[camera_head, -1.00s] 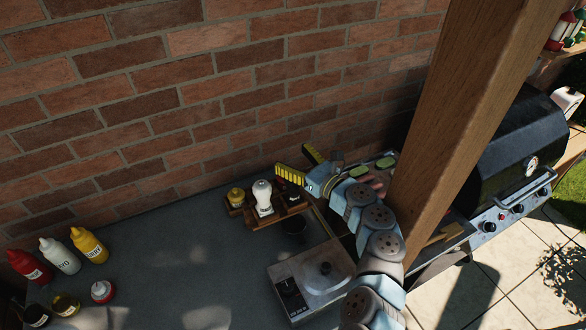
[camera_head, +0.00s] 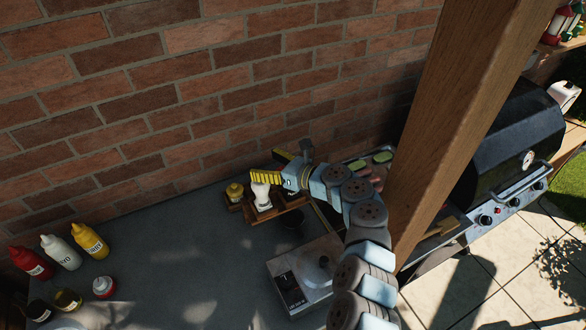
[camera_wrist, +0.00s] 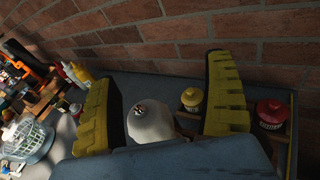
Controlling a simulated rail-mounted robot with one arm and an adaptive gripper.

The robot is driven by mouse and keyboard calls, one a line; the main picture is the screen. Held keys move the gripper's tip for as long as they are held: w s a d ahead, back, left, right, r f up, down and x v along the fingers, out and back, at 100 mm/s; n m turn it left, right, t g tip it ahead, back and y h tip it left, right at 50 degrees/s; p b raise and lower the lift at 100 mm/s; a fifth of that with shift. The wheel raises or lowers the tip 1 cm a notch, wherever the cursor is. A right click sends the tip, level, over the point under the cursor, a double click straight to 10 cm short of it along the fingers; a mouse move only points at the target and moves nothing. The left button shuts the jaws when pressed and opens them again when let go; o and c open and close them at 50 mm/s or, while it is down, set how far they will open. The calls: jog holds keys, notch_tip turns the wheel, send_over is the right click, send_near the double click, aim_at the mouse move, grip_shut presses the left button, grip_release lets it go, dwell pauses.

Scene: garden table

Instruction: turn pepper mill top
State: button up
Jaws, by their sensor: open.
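A white mill with a rounded top (camera_head: 261,196) stands upright in a small wooden rack (camera_head: 252,216) by the brick wall. I cannot read whether its label says pepper. My gripper (camera_head: 263,164) is open above and beside it, with yellow fingers pointing left. In the wrist view the white top (camera_wrist: 150,122), with a small metal knob, lies between the two spread fingers, with a gap to each. The dark item seen earlier to its right is hidden behind my gripper.
A yellow-lidded jar (camera_head: 235,192) stands just left of the mill. A red-lidded jar (camera_wrist: 271,113) shows right of the right finger in the wrist view. A dark cup (camera_head: 293,218) and a metal appliance (camera_head: 300,275) stand in front. Sauce bottles (camera_head: 60,252) are far left; the middle table is clear.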

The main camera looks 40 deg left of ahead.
jog(key=s+a+f+n+g+h+p, duration=0.1)
jog(key=s+a+n+g+h+p, duration=0.1)
jog(key=s+a+g+h+p, duration=0.3)
jog(key=w+d+t+h, duration=0.1)
jog(key=w+d+h, duration=0.1)
jog(key=w+d+n+t+h+b, duration=0.1)
jog(key=w+d, duration=0.1)
jog(key=d, duration=0.1)
jog(key=shift+w+f+n+t+h, duration=0.15)
jog(key=shift+n+t+h, duration=0.15)
jog(key=shift+t+h, duration=0.1)
jog(key=w+d+r+n+t+h, duration=0.1)
jog(key=r, duration=0.1)
jog(key=w+r+n+t+h+b, duration=0.1)
jog(key=w+r+h, duration=0.1)
jog(key=w+d+r+n+t+h+b, duration=0.1)
jog(key=w+r+h, duration=0.1)
jog(key=shift+w+d+r, duration=0.2)
jog(key=shift+d+r, duration=0.1)
jog(key=shift+r, duration=0.1)
notch_tip(320, 180, up, 7)
jog(key=d+t+h+b, duration=0.2)
jog(key=shift+n, duration=0.4)
jog(key=f, duration=1.1)
jog(key=f+p, duration=0.1)
jog(key=f, duration=0.5)
jog(key=shift+w+a+f, duration=0.15)
jog(key=shift+w+f, duration=0.15)
jog(key=shift+w, duration=0.1)
